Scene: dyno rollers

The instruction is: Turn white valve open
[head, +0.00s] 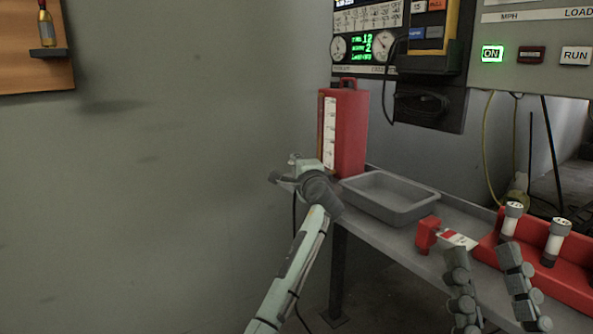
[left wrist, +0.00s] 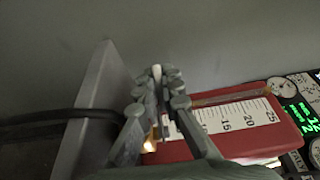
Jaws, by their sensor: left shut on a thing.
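The red container (head: 350,130) with a white measuring scale stands upright at the far end of the grey bench, against the wall. My left gripper (head: 290,178) is at the container's lower left side. In the left wrist view my left gripper (left wrist: 160,92) is shut, with a small white piece, seemingly the white valve (left wrist: 157,71), showing between its fingertips. Most of the valve is hidden by the fingers, so its angle cannot be told. The red container (left wrist: 240,132) lies just beyond them. My right gripper (head: 488,255) is open and empty, its fingers apart in front of the bench.
A grey tray (head: 388,199) sits on the bench beside the container. A red block (head: 428,234) and a red holder (head: 558,270) with white-topped cylinders are nearer, by my right gripper. A gauge panel (head: 362,47) hangs above. The wall is close on the left.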

